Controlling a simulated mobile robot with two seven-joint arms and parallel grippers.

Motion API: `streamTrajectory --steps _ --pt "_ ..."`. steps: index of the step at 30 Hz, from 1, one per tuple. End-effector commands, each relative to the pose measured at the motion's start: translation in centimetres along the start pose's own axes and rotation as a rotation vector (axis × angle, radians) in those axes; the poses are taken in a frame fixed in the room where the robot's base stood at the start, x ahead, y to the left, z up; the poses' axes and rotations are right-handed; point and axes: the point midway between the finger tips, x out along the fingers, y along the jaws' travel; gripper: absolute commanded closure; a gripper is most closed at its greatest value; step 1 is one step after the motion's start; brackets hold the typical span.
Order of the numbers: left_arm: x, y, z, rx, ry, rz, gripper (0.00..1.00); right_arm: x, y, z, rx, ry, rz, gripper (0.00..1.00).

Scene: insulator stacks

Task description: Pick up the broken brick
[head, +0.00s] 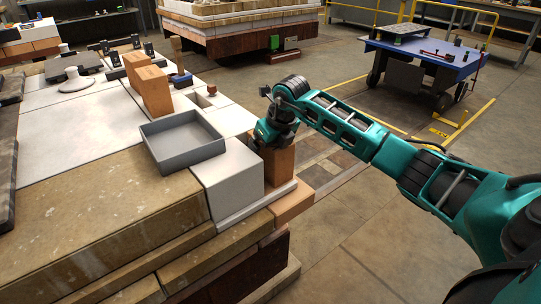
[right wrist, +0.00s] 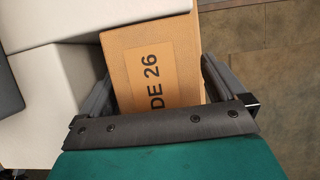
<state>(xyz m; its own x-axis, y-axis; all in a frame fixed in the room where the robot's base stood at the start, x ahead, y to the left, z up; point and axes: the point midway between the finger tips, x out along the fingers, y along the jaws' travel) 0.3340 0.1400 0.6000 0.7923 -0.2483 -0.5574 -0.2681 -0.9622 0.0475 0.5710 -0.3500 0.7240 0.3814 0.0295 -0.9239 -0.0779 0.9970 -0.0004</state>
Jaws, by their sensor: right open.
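An orange-tan brick (head: 279,165) stands upright at the near right corner of the insulation stack, beside a white block. My right gripper (head: 275,138) is over its top end. In the right wrist view the brick (right wrist: 155,65) lies between the two spread fingers, its face marked "DE 26". The jaws are open, and a gap shows on at least one side. No break is visible on the part of this brick that shows. My left gripper is out of view.
A grey open tray (head: 183,143) sits on the stack, left of the white block (head: 231,178). A brush (head: 179,72) and small fittings stand farther back. A blue cart (head: 425,58) is across the floor. Open floor lies right of the stack.

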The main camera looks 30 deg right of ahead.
Motion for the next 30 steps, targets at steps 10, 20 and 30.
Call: streamTrajectory --steps 10,20,30 --pt "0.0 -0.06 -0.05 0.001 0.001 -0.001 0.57 -0.02 0.0 0.01 0.0 0.0 0.0 0.31" --pt "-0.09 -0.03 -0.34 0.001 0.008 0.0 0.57 -0.01 0.01 0.01 0.0 0.0 0.0 0.62" --pt "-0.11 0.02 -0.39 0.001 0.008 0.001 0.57 -0.13 0.0 0.13 0.0 -0.004 0.001 0.77"
